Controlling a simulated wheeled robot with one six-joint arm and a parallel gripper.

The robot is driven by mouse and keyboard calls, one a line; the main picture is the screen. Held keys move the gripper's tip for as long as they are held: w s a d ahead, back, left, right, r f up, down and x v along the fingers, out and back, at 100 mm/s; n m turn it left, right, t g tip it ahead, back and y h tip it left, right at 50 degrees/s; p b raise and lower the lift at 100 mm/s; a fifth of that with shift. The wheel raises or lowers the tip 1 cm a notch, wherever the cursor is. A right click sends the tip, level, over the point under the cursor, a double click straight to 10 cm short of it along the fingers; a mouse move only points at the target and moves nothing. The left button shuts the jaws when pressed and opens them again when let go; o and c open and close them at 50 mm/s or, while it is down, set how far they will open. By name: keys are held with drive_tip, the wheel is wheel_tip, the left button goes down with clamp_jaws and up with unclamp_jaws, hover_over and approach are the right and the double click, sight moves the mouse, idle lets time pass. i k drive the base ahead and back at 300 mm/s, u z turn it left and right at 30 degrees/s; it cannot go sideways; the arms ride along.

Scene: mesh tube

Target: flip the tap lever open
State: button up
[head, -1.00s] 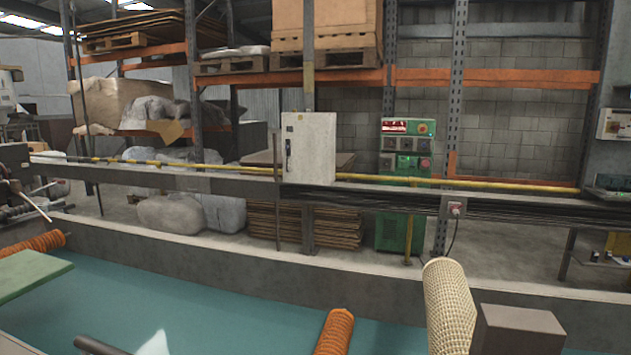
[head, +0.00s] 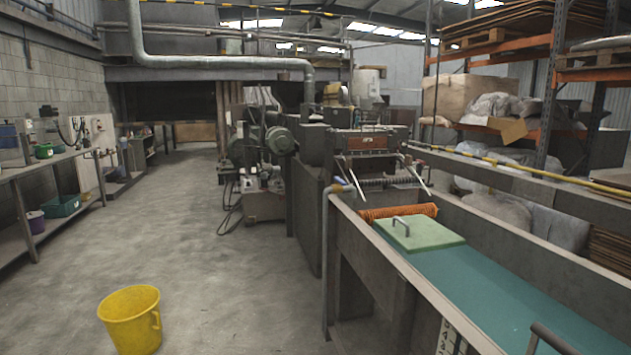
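A grey upright pipe (head: 326,265) stands at the near left side of the long water tank. A small tap-like fitting (head: 342,187) sits at its top, with a small bluish part that may be the lever. It is too small to tell how the lever is set. My gripper is not in view, so its state does not show.
A yellow bucket (head: 132,318) stands on the concrete floor (head: 230,270), left of the tank (head: 450,262). Shelving (head: 22,195) lines the left wall. The aisle floor is mostly clear.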

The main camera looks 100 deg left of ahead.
sight(338, 180)
drive_tip(key=u, duration=4)
drive_tip(key=i, duration=1.1)
drive_tip(key=u, duration=0.55)
drive_tip(key=i, duration=1.1)
drive_tip(key=z, duration=1)
drive_tip(key=i, duration=0.8)
drive_tip(key=z, duration=0.65)
